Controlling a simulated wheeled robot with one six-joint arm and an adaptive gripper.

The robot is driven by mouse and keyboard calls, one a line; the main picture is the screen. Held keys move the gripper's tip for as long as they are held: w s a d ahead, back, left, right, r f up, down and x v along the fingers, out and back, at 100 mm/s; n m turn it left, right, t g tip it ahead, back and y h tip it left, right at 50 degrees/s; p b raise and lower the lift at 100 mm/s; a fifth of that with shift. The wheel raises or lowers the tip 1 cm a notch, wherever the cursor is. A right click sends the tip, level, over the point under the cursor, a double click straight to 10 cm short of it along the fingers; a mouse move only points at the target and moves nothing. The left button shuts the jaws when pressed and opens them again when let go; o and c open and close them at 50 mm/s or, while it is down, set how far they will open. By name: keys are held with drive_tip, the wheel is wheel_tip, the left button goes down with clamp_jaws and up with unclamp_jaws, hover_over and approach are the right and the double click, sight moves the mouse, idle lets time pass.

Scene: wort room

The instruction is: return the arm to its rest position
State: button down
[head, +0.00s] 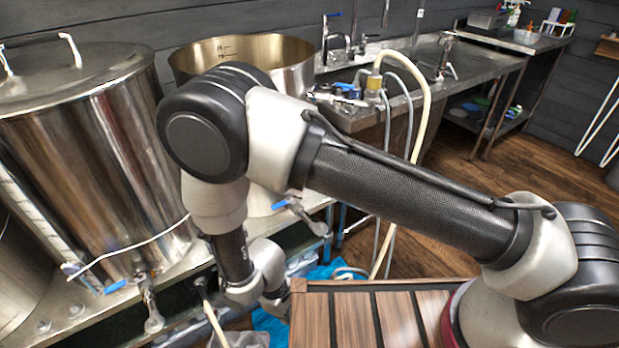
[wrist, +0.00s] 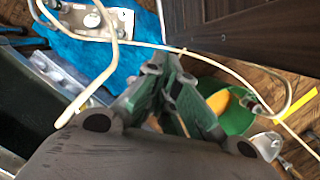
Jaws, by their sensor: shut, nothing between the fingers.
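My arm reaches across the head view from the lower right, over my wooden-slatted top, and bends down at the left in front of the kettles. My gripper is hidden behind the wooden top in the head view. In the wrist view my gripper (wrist: 172,72) points down toward the floor. Its green-sided fingers are together at the tips with nothing between them.
A lidded steel kettle (head: 85,150) and an open kettle (head: 290,55) stand close beside my arm. Below my gripper are a blue cloth (wrist: 100,55), a green bucket (wrist: 232,112) and a hose (wrist: 225,62).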

drive_tip(key=w+d+r+m, duration=0.1)
drive_tip(key=w+d+r, duration=0.2)
drive_tip(key=d+r, duration=0.55)
drive_tip(key=w+d+r+m+g, duration=0.1)
drive_tip(key=w+d+r+m, duration=0.2)
drive_tip(key=r, duration=1.1)
drive_tip(key=w+d+r, duration=0.4)
drive_tip(key=d+r, duration=0.1)
drive_tip(key=r, duration=0.7)
drive_tip(key=s+d+r+m+t+y, duration=0.1)
drive_tip(key=s+d+r+m+t, duration=0.2)
drive_tip(key=d+r, duration=0.7)
drive_tip(key=s+d+r+m+t+y, duration=0.1)
drive_tip(key=s+d+r+m+t, duration=0.2)
drive_tip(key=d+r+m, duration=0.3)
drive_tip(key=s+d+r, duration=0.1)
drive_tip(key=d+r, duration=0.4)
drive_tip(key=d, duration=0.4)
drive_tip(key=shift+s+d, duration=0.15)
drive_tip(key=shift+d, duration=0.05)
